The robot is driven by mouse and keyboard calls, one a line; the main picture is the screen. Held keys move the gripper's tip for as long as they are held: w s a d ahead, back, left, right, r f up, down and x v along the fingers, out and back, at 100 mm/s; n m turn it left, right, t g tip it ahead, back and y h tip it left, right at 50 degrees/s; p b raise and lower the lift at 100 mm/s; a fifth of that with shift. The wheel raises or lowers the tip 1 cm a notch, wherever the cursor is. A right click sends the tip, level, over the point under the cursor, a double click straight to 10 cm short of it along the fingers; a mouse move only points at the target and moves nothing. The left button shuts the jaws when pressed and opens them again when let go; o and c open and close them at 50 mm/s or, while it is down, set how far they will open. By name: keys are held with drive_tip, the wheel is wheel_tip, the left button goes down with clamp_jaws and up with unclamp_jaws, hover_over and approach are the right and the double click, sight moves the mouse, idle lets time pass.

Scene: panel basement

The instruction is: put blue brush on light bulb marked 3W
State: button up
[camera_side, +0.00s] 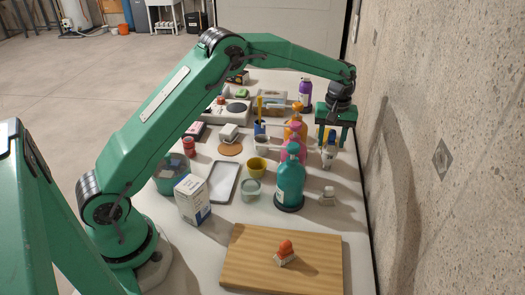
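My gripper (334,138) points down at the far right of the table, near the wall. Its two fingers are spread, and I cannot make out anything held between them. A small whitish item (328,157) stands just below and in front of the fingers; it is too small to identify. Another small pale item (328,196) stands nearer, right of the teal pump bottle. I cannot make out a 3W mark on either. A blue cup (260,128) with a yellow upright handle stands mid-table; I cannot tell any blue brush for sure.
A teal pump bottle (290,185), with pink and orange bottles behind it, stands left of my gripper. A purple bottle (305,92) is farther back. A wooden board (240,262) lies in front. The concrete wall (440,110) closes the right side.

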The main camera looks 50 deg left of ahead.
sight(332, 131)
idle(0.3)
wheel_tip(332, 131, up, 12)
drive_tip(key=shift+f, duration=0.1)
drive_tip(key=shift+r, duration=0.3)
idle(0.4)
idle(0.5)
drive_tip(key=s+a+r+m+t, duration=0.1)
drive_tip(key=s+r+m+t, duration=0.1)
drive_tip(key=s+r, duration=0.5)
drive_tip(key=s+a+r+m+t, duration=0.1)
drive_tip(key=s+r+m, duration=0.2)
drive_tip(key=s, duration=0.8)
drive_tip(key=s+f+m+t, duration=0.1)
drive_tip(key=s+f+m, duration=0.1)
drive_tip(key=s, duration=0.7)
drive_tip(key=s+f+m+t, duration=0.1)
drive_tip(key=s+f, duration=0.3)
drive_tip(key=s, duration=0.5)
drive_tip(key=shift+s+a+f+m+t, duration=0.2)
drive_tip(key=shift+s+a+m+t, duration=0.1)
drive_tip(key=shift+m, duration=0.2)
